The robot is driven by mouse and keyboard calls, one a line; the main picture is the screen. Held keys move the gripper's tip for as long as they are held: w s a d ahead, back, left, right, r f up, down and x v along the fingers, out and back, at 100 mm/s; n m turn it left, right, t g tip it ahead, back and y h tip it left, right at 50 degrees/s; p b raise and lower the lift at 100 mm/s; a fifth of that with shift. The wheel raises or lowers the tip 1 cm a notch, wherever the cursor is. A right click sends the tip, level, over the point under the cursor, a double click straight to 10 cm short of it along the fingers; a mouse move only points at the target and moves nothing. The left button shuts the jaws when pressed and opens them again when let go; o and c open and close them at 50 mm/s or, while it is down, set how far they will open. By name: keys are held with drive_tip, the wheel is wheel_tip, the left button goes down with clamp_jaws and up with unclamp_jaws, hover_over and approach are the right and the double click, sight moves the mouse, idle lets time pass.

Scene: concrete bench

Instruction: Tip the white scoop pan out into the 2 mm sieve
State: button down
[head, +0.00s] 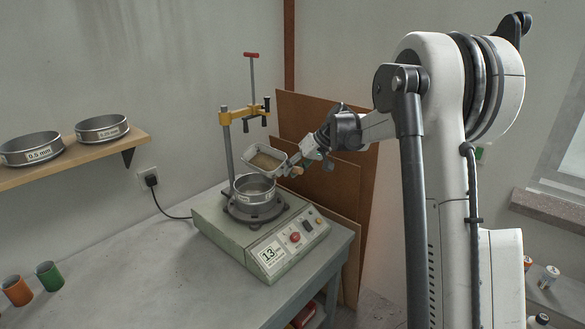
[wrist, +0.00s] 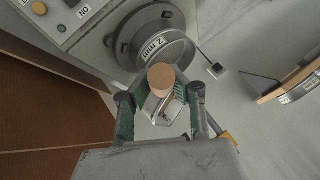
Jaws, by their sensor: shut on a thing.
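The white scoop pan (head: 266,160) holds brown granular material and hangs in the air above the 2 mm sieve (head: 254,188), tilted somewhat. My gripper (head: 298,168) is shut on the pan's wooden handle at its right. The sieve sits on the round plate of the sieve shaker (head: 236,222); the pan's lower edge overlaps its rim in the head view, and I cannot tell the gap between them. In the wrist view the sieve (wrist: 163,48) shows its "2 mm" label, and the round end of the handle (wrist: 162,77) shows between the green finger pads. The pan's bowl is mostly hidden there.
The shaker's posts and clamp (head: 245,112) rise behind the sieve, close to the pan. Two more sieves (head: 102,128) rest on a wooden shelf (head: 70,160) at left. Orange and green cups (head: 50,275) stand on the bench's left. Brown boards (head: 325,130) lean behind the bench.

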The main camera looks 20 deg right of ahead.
drive_tip(key=shift+s+a+r+n+t+h+p, duration=0.15)
drive_tip(key=shift+n+t+h+p, duration=0.1)
drive_tip(key=shift+h, duration=0.2)
drive_tip(key=shift+w+a+n+t+h+p, duration=0.15)
drive_tip(key=shift+h+p, duration=0.1)
drive_tip(key=shift+h, duration=0.2)
drive_tip(key=shift+s+a+f+n+t+h+b, duration=0.25)
drive_tip(key=shift+a+f+n+t+h+b, duration=0.4)
drive_tip(key=shift+h, duration=0.65)
drive_tip(key=shift+s+a+f+n+t+h+b, duration=0.2)
drive_tip(key=shift+s+f+n+t+h+b, duration=0.15)
drive_tip(key=shift+t+h+b, duration=0.8)
drive_tip(key=shift+s+a+f+n+t+h+b, duration=0.2)
drive_tip(key=shift+a+f+n+t+h+b, duration=0.4)
drive_tip(key=shift+h, duration=0.85)
drive_tip(key=shift+r+h+b, duration=0.1)
drive_tip(key=shift+h+b, duration=0.3)
drive_tip(key=shift+b, duration=0.2)
drive_tip(key=shift+s+a+n+t+h+b, duration=0.3)
drive_tip(key=shift+n+t+h+b, duration=0.4)
drive_tip(key=shift+b, duration=0.7)
drive_tip(key=shift+s+a+f+n+t+h+b, duration=0.1)
drive_tip(key=shift+a+n+t+h+b, duration=0.3)
drive_tip(key=shift+b, duration=0.6)
drive_tip(key=shift+s+a+f+n+t+h+b, duration=0.1)
drive_tip(key=shift+t+h+b, duration=0.45)
drive_tip(key=shift+b, duration=0.4)
drive_tip(key=shift+d, duration=0.1)
